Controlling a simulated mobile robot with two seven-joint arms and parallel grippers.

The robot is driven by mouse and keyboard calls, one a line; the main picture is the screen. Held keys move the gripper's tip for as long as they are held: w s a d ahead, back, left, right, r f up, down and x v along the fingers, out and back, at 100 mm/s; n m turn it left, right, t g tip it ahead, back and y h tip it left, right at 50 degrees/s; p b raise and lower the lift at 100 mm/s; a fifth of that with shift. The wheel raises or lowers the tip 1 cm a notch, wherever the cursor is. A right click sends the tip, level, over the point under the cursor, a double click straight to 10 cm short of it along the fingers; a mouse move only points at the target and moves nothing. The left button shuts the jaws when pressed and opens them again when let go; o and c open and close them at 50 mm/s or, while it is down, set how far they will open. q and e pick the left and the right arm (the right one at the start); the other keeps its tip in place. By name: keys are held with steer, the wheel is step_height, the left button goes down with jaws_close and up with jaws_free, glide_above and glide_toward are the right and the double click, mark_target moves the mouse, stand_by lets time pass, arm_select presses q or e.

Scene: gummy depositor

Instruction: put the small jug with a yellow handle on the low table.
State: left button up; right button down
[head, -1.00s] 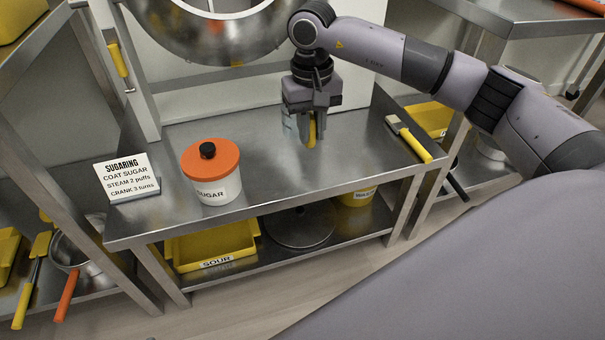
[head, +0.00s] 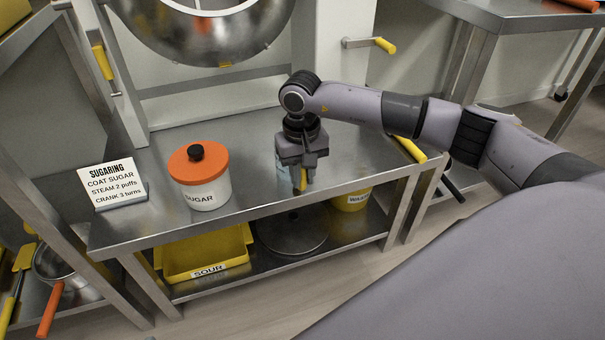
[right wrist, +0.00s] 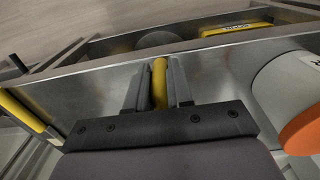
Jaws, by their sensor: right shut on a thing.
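My right gripper (head: 301,185) is shut on the yellow handle (right wrist: 159,85) of the small jug, which sits between its two fingers in the right wrist view. The jug's pale bluish body (head: 282,171) shows only partly in the head view, behind the gripper; the right wrist view does not show it. The gripper points down over the front part of the low steel table (head: 243,197), right of the sugar jar. I cannot tell whether the jug touches the top. My left gripper is not in view.
An orange-lidded sugar jar (head: 203,190) and a sugaring sign (head: 112,185) stand left on the table. A yellow-handled tool (head: 410,150) lies at its right end. A steel drum (head: 205,35) hangs behind. Below are a yellow sour tray (head: 205,258) and a yellow waste tub (head: 351,200).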

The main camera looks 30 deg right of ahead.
steer(key=shift+f, duration=0.2)
steer(key=c, duration=1)
jaws_free()
steer(key=shift+r, duration=0.2)
